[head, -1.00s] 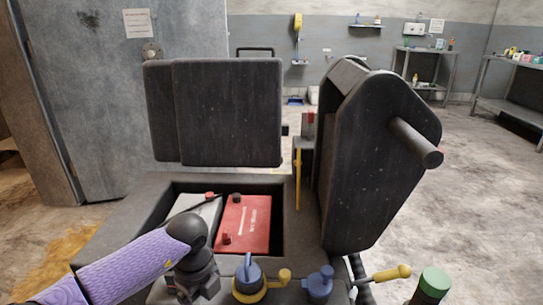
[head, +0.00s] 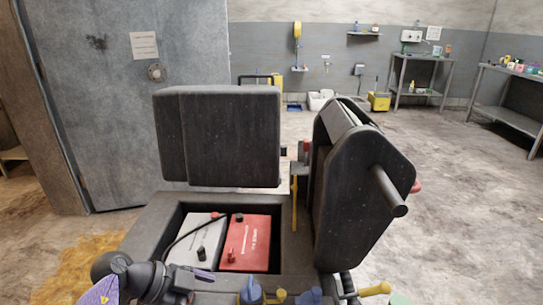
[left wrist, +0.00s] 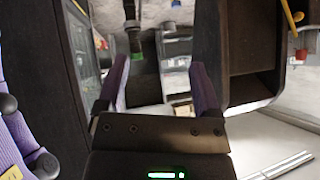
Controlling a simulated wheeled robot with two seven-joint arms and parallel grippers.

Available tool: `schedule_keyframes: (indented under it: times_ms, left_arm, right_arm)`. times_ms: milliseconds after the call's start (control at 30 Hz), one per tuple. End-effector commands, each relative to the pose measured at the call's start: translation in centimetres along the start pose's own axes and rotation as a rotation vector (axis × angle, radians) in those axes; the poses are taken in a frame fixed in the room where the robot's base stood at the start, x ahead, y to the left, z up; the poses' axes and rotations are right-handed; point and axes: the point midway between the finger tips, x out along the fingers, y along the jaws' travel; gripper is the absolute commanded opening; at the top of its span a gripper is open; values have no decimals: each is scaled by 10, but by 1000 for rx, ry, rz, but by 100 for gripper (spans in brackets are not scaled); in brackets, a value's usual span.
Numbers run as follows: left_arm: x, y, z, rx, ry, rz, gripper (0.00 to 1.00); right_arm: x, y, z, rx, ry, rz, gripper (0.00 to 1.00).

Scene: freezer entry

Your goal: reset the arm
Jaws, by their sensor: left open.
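My left arm comes in low at the left of the head view. Its dark wrist is left of the open compartment's front edge, and its gripper is hard to make out there. In the left wrist view my left gripper (left wrist: 160,72) has its two purple fingers wide apart with nothing held between them. Beyond the fingers I see a dark, hollow box-like shape (left wrist: 252,75) at the right and a dark post with a green part (left wrist: 137,57). My right gripper is not in view.
A dark machine has an open compartment (head: 155,225) holding a grey battery (head: 208,235) and a red battery (head: 247,243). A raised black panel (head: 220,135) stands behind it, a tall black housing (head: 355,190) to its right. Floor (head: 455,200) at the right is clear.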

Motion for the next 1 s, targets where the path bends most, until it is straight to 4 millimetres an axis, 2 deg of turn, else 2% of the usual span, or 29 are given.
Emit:
schedule_keyframes:
  times_ms: [33,67,167,200,300,367,433,500,567,633,700,767,867,967,1000]
  left_arm:
    - [1,-17,-22,90,120,-99,84]
    - [-2,-28,-34,141,196,-175,84]
    - [-27,-66,-72,258,410,-474,84]
    - [-42,-81,-83,280,474,-608,84]
    - [-87,-118,-92,256,559,-958,84]
    - [-113,-137,-83,184,551,-1152,84]
    - [-136,-154,-60,48,485,-1334,84]
    - [-147,-165,-29,-123,374,-1437,84]
    - [-144,-167,-1,-277,256,-1451,84]
    - [-126,-160,31,-432,125,-1385,84]
    - [-93,-135,69,-499,48,-1327,84]
    - [-68,-111,98,-558,-17,-1277,84]
    - [-27,-60,147,-661,-134,-1181,84]
    - [12,10,195,-771,-268,-1067,84]
    - [27,44,213,-817,-326,-1015,84]
  right_arm:
    - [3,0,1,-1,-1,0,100]
    - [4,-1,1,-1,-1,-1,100]
    - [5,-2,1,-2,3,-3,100]
    - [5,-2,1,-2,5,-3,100]
    - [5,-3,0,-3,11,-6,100]
    - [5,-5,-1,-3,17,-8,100]
    - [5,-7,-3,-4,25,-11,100]
    - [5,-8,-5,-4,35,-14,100]
    - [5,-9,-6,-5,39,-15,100]
    - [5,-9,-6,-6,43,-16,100]
    - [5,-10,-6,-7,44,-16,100]
    - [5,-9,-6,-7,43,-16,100]
    - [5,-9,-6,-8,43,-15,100]
    - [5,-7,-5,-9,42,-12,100]
    - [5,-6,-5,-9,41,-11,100]
